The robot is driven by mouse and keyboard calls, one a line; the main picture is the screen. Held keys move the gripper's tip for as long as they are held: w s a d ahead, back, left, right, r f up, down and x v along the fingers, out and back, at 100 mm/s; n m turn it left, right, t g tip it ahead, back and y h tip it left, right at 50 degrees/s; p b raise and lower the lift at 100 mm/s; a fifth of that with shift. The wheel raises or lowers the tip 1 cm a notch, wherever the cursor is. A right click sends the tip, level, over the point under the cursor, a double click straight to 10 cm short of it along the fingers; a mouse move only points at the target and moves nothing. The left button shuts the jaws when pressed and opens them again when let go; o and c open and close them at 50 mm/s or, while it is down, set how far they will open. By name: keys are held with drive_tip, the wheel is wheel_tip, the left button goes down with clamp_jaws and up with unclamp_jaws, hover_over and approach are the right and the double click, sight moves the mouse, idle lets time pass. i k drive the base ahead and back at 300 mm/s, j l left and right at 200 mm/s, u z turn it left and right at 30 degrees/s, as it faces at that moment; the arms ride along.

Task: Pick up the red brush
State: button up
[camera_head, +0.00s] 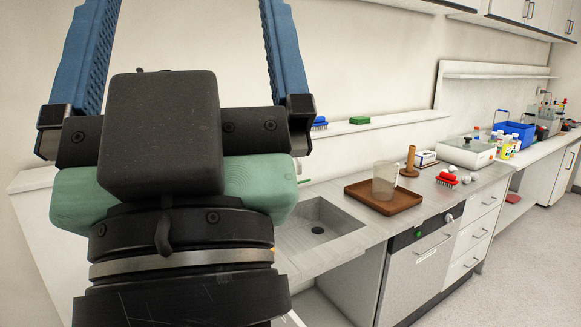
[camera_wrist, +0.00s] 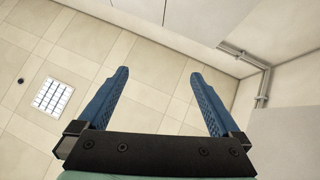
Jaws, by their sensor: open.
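The red brush (camera_head: 446,179) lies on the counter, right of the brown tray and in front of the white device. My gripper fills the left of the head view, its two blue fingers pointing up and spread wide apart. It also shows in the wrist view (camera_wrist: 163,98), open with nothing between the fingers. My gripper is well to the left of the red brush and nearer the camera. The wrist view faces the ceiling and does not show the brush.
A brown tray (camera_head: 410,203) holds a clear beaker (camera_head: 384,181). A wooden pestle-like piece (camera_head: 410,162), small white round items (camera_head: 466,180) and a white device (camera_head: 466,152) are near the brush. A blue brush (camera_head: 319,123) and green block (camera_head: 359,120) lie on the ledge. A sink (camera_head: 318,229) is left.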

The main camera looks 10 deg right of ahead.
sight(445, 179)
drive_tip(key=i+l+z, duration=0.15)
drive_tip(key=l, duration=0.35)
drive_tip(key=i+l+z, duration=0.2)
drive_tip(key=l, duration=0.3)
drive_tip(key=i+l+z, duration=0.15)
drive_tip(key=l, duration=0.3)
drive_tip(key=i+l+z, duration=0.15)
drive_tip(key=i+l, duration=0.15)
drive_tip(key=l, duration=0.15)
drive_tip(key=i+l+z, duration=0.2)
drive_tip(key=l, duration=0.2)
drive_tip(key=i, duration=0.05)
